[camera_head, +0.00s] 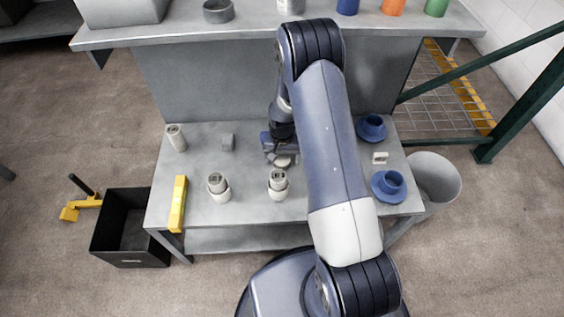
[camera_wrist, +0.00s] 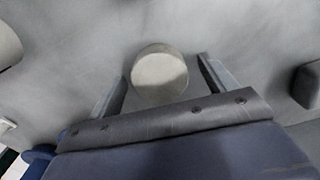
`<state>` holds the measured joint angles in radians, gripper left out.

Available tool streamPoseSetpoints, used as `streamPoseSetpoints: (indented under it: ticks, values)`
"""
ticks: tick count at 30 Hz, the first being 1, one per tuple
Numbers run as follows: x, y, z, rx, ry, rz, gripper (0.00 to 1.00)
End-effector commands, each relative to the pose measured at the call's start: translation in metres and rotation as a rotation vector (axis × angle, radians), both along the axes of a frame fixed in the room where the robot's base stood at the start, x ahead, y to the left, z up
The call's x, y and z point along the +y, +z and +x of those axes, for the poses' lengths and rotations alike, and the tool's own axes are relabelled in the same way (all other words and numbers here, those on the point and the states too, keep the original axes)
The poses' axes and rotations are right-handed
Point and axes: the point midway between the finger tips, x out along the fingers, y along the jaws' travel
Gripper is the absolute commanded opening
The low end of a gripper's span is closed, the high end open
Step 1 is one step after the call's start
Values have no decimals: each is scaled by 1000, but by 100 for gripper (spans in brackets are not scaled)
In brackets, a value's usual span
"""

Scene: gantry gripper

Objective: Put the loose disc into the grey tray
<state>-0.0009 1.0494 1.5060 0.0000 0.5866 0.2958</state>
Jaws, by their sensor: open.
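The loose disc, round and pale (camera_head: 283,161), lies on the grey bench top near its middle. In the wrist view the disc (camera_wrist: 160,80) is between my two fingers, with a visible gap on each side. My gripper (camera_head: 282,154) is open and low over the bench, pointing down at the disc. Its fingers also show in the wrist view (camera_wrist: 163,67). A light grey, box-like container (camera_head: 122,12), which looks like the grey tray, stands at the left end of the raised back shelf. It is cut by the picture's top edge and its inside is hidden.
Two pale capped holders (camera_head: 218,187) (camera_head: 278,185) stand in front. A pale cylinder (camera_head: 176,138), grey block (camera_head: 228,142) and yellow bar (camera_head: 178,204) are left.

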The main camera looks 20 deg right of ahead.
Motion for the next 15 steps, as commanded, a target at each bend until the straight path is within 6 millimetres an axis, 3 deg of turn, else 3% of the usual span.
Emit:
streamPoseSetpoints:
  ticks: [5,15]
  values:
    - [0,0,0,-1,0,0,80]
    - [0,0,0,-1,0,0,53]
